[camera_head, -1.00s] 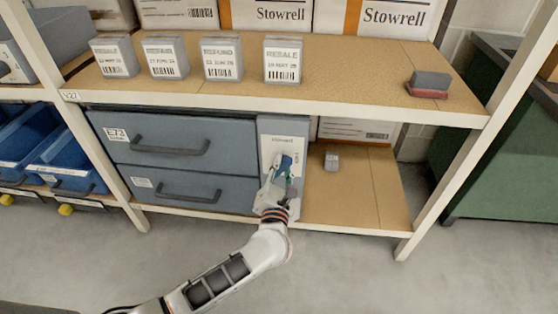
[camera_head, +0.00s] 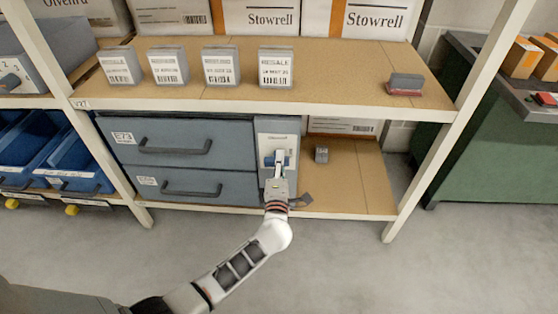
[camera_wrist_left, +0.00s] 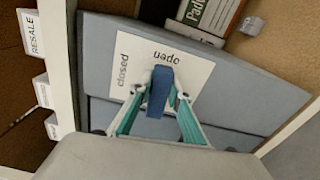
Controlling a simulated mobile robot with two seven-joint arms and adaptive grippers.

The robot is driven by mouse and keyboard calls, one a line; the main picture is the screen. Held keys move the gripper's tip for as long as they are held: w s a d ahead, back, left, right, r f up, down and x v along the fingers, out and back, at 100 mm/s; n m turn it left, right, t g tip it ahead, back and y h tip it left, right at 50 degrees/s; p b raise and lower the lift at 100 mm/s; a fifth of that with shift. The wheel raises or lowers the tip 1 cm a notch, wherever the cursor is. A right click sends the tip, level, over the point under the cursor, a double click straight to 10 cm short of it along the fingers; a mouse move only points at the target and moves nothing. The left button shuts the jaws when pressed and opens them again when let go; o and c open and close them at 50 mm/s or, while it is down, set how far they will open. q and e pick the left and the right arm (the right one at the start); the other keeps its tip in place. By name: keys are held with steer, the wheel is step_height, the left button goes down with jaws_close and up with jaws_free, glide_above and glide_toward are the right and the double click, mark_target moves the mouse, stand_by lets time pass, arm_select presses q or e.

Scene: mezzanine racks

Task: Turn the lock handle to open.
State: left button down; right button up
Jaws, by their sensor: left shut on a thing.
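The lock handle is a blue bar (camera_wrist_left: 157,92) on a white plate (camera_wrist_left: 180,62) marked "closed" and "open" in the left wrist view. One end of the bar lies close beside the word "open"; "closed" stands off to its left. My left gripper (camera_wrist_left: 158,100) is shut on the handle, with a finger on each side. In the head view the plate is on the grey lock panel (camera_head: 268,134), right of the drawers, and my left gripper (camera_head: 279,160) covers part of the handle. My right gripper is not in view.
Two grey drawers (camera_head: 183,134) with dark pulls sit left of the panel. The shelf board above (camera_head: 340,75) carries several labelled boxes and a dark block (camera_head: 406,84). A small grey box (camera_head: 321,154) stands right of the panel. A rack upright (camera_head: 425,160) is further right.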

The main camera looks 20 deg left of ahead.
arm_select(q)
steer(key=shift+r+m, duration=0.1)
steer(key=shift+m, duration=0.3)
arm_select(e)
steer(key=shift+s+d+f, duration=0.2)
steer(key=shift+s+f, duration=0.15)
arm_select(q)
steer(key=shift+m, duration=0.3)
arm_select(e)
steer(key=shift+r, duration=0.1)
arm_select(q)
steer(key=c, duration=1.9)
jaws_free()
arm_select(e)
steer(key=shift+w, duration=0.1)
arm_select(q)
steer(key=shift+s+f, duration=0.1)
steer(key=shift+f, duration=0.1)
steer(key=v, duration=1.1)
steer(key=shift+s+d+r, duration=0.1)
steer(key=shift+s+d, duration=0.05)
steer(key=shift+s, duration=0.2)
